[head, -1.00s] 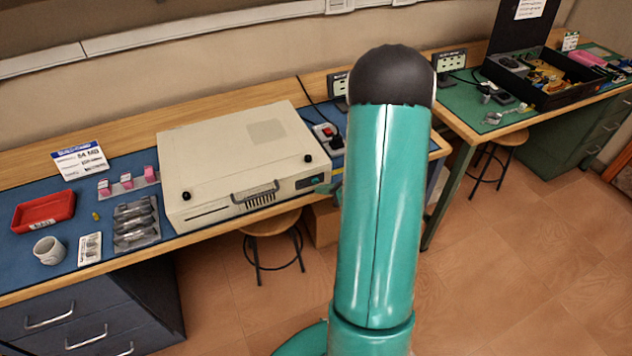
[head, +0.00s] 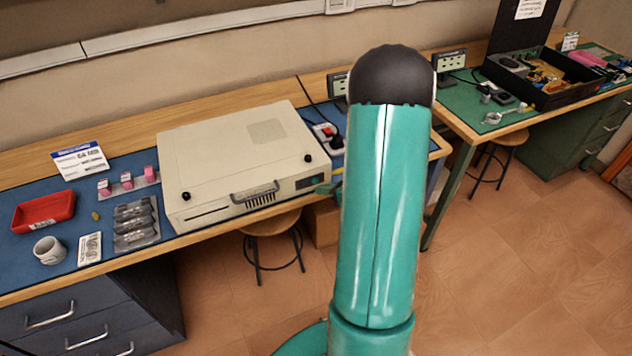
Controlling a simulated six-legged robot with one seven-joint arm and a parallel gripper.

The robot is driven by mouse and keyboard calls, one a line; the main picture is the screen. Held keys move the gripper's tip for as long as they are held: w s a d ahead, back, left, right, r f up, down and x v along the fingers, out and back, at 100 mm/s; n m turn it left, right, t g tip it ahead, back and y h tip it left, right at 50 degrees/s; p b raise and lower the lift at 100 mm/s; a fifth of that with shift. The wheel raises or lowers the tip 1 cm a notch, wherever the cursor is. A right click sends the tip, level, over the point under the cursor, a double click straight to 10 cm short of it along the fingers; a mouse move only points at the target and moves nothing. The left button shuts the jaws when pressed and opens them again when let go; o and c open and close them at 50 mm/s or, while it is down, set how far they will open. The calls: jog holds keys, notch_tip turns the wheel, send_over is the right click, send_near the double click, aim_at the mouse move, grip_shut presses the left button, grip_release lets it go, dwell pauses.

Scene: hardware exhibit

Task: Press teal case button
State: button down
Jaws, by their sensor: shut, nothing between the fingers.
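A beige metal case (head: 225,150) lies flat on the blue mat of the left bench, its front toward the bench's front edge. A small dark teal panel (head: 309,182) shows at the right end of its front face; the button's outline is too small to make out. My teal upper arm link with a black cap stands in the foreground, right of the case. A small teal piece of my arm (head: 334,189) shows beside that link, close to the case's front right corner. My gripper's fingers are hidden, so contact with the button cannot be told.
Left of the case are a red tray (head: 44,212), a grey mug (head: 49,250), pink parts (head: 126,181) and a tray of grey parts (head: 135,223). A stool (head: 270,228) stands below the bench. Open floor lies right of my arm.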

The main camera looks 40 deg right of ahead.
jog(key=shift+w, duration=0.1)
jog(key=shift+w+d, duration=0.1)
jog(key=shift+w, duration=0.2)
jog(key=shift+w+d, duration=0.15)
jog(key=shift+w, duration=0.25)
dwell(0.9)
jog(key=shift+s, duration=0.1)
jog(key=shift+s+a, duration=0.25)
jog(key=shift+s, duration=0.45)
jog(key=s, duration=0.2)
jog(key=s+a, duration=0.1)
jog(key=s, duration=0.1)
jog(key=shift+s+a, duration=0.2)
jog(key=shift+s, duration=0.2)
dwell(0.8)
